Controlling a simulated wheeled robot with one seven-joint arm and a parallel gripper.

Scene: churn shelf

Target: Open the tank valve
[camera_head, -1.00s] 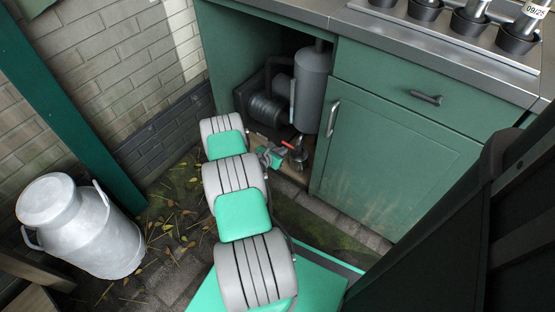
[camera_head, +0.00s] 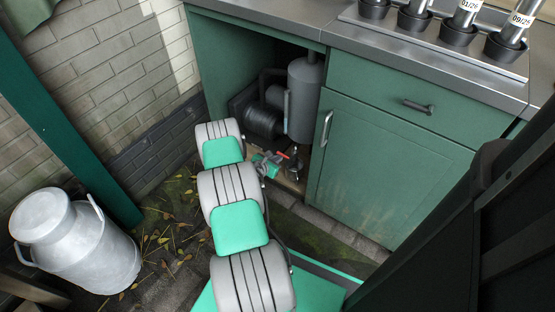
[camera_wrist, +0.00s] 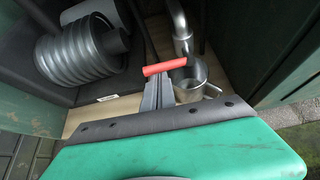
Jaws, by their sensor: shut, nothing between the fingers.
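The grey tank (camera_head: 304,100) stands upright inside the open green cabinet. The valve's red lever (camera_head: 282,154) shows low in front of it, small and partly crowded by my gripper. In the wrist view the red lever (camera_wrist: 165,66) lies nearly level across the tips of my gripper (camera_wrist: 158,82). The gripper is shut with nothing between its fingers, which point at the lever. I cannot tell whether they touch it. A metal pipe (camera_wrist: 180,28) comes down to the right of the lever, with a metal cup (camera_wrist: 189,80) below it.
A ribbed cylinder (camera_wrist: 78,52) sits left of the gripper inside the cabinet. The closed cabinet door (camera_head: 385,165) bounds the opening on the right. A milk churn (camera_head: 80,245) stands on the floor at the left. Dark cups (camera_head: 455,35) holding metal tubes stand on the counter.

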